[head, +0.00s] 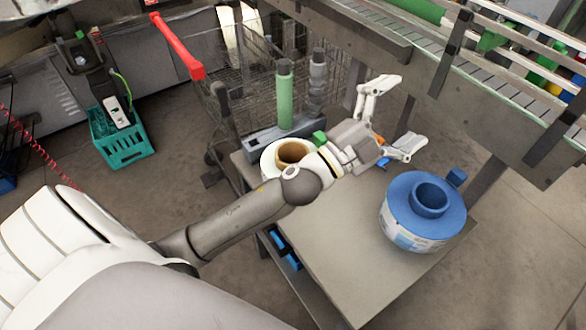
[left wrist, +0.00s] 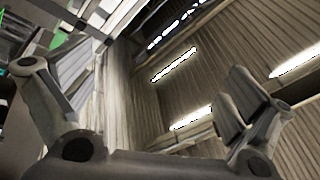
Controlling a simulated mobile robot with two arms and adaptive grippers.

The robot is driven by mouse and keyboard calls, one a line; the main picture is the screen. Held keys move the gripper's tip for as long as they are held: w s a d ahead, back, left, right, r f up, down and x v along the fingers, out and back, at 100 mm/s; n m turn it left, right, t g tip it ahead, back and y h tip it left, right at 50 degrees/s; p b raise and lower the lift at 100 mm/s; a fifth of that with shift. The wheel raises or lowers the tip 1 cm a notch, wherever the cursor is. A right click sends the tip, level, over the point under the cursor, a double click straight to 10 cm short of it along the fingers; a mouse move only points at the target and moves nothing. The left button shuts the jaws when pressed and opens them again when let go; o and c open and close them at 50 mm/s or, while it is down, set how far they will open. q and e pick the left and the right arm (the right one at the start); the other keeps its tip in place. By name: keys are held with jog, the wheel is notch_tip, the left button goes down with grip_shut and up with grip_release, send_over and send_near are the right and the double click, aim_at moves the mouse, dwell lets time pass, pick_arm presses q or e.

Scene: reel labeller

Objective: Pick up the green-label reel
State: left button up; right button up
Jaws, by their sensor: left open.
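A white reel with a tan core (head: 281,163) stands on the grey table, partly hidden behind my left arm. A small green block (head: 319,138) shows right beside it; I cannot see a green label on the reel itself. A blue reel (head: 423,225) with a pale label on its side sits at the table's right edge. My left gripper (head: 399,114) is open and empty, above the table's far side, to the right of the white reel and beyond the blue one. Its spread fingers show in the left wrist view (left wrist: 155,95) with nothing between them. My right gripper is out of view.
A green bottle (head: 285,98) and a grey bottle (head: 317,85) stand at the table's back. A wire cart with a red handle (head: 178,47) is behind. A conveyor (head: 425,55) crosses beyond the gripper. The table (head: 345,260) is bare in front.

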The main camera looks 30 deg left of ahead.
pick_arm(q)
jog(key=s+d+r+m+g+h, duration=0.1)
jog(key=d+r+m+g+h, duration=0.1)
jog(key=d+m+g+h, duration=0.5)
jog(key=m+g+y, duration=1.2)
jog(key=g+y, duration=0.1)
jog(key=y, duration=0.4)
send_over(293, 152)
jog(key=s+d, duration=0.3)
notch_tip(293, 152, down, 15)
jog(key=f+p, duration=0.1)
jog(key=f, duration=0.2)
jog(key=f+p, duration=0.1)
jog(key=f, duration=0.2)
jog(key=a+f+p, duration=0.1)
jog(key=f, duration=0.3)
jog(key=shift+f, duration=0.4)
jog(key=c, duration=1.9)
jog(key=shift+w+r, duration=0.1)
jog(key=shift+c, duration=0.6)
